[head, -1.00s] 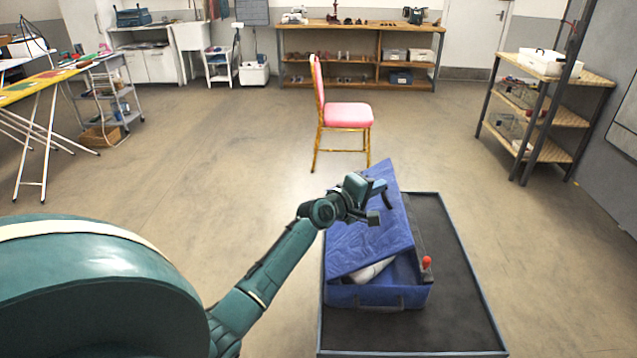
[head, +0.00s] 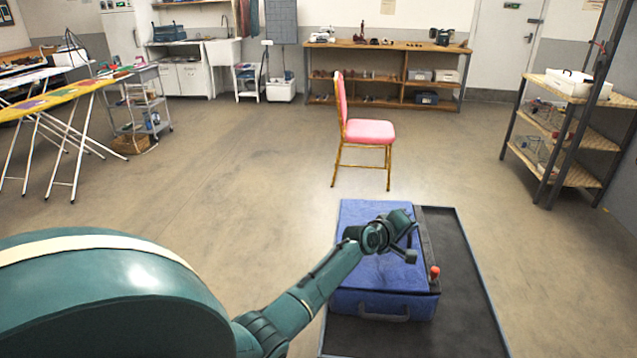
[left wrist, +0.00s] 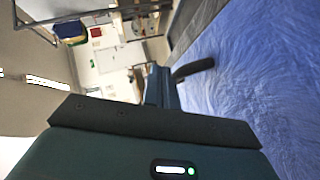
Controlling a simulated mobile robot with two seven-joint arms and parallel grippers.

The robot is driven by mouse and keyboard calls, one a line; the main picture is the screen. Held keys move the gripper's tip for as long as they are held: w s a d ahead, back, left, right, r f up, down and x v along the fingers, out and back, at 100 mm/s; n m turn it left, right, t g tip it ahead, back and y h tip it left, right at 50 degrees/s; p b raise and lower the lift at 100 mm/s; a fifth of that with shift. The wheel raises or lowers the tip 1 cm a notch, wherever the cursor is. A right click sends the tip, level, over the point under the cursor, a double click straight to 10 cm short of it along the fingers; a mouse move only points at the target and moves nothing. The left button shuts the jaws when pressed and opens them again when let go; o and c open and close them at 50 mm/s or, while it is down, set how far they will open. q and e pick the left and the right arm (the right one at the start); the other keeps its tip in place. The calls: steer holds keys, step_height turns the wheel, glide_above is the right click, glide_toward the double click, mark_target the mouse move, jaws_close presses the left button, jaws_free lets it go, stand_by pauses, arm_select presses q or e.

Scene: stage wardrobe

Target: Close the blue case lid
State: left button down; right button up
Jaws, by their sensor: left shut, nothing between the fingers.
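The blue case (head: 385,304) lies on a dark low-rimmed platform in the head view, its handle facing me. Its lid (head: 365,215) lies down over the body, flat or nearly so, and the inside is hidden. My left gripper (head: 410,245) is shut and empty, over the right half of the lid. In the left wrist view the lid's blue surface (left wrist: 260,75) runs close beside the gripper fingers (left wrist: 170,82). I cannot tell whether they touch it. My right gripper is not in view.
A red knob (head: 434,272) stands at the case's right edge. The dark platform (head: 470,310) has bare room to the right. A pink chair (head: 368,131) stands beyond the case, with a shelf rack (head: 560,125) at right.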

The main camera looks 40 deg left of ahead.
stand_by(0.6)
